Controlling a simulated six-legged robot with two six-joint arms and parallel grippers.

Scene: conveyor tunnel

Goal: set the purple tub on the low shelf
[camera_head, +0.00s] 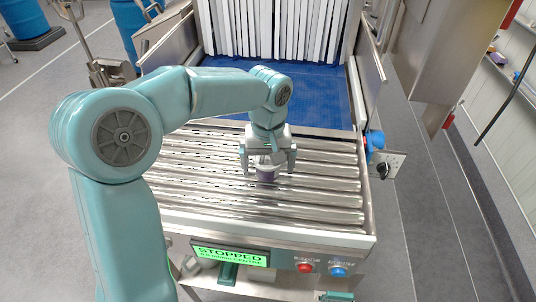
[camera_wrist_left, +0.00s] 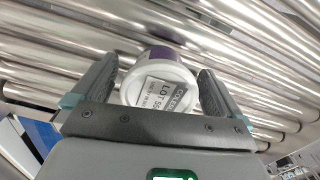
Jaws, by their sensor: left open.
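The purple tub (camera_head: 266,174) stands on the steel rollers, mostly hidden under my left gripper in the head view. In the left wrist view the tub (camera_wrist_left: 165,53) shows a white lid with a printed label and a purple side. My left gripper (camera_head: 267,167) points down over it, with one finger on each side. In the left wrist view, the fingers of the gripper (camera_wrist_left: 155,78) are apart, with gaps visible between them and the lid. My right gripper is not in view. I cannot tell which surface is the low shelf.
The roller conveyor (camera_head: 320,200) has a panel (camera_head: 230,255) reading STOPPED, with red and blue buttons. Beyond lie a blue belt (camera_head: 310,95) and a white strip curtain (camera_head: 275,28). Narrow wall ledges (camera_head: 505,72) with small items are at right. Grey floor lies on both sides.

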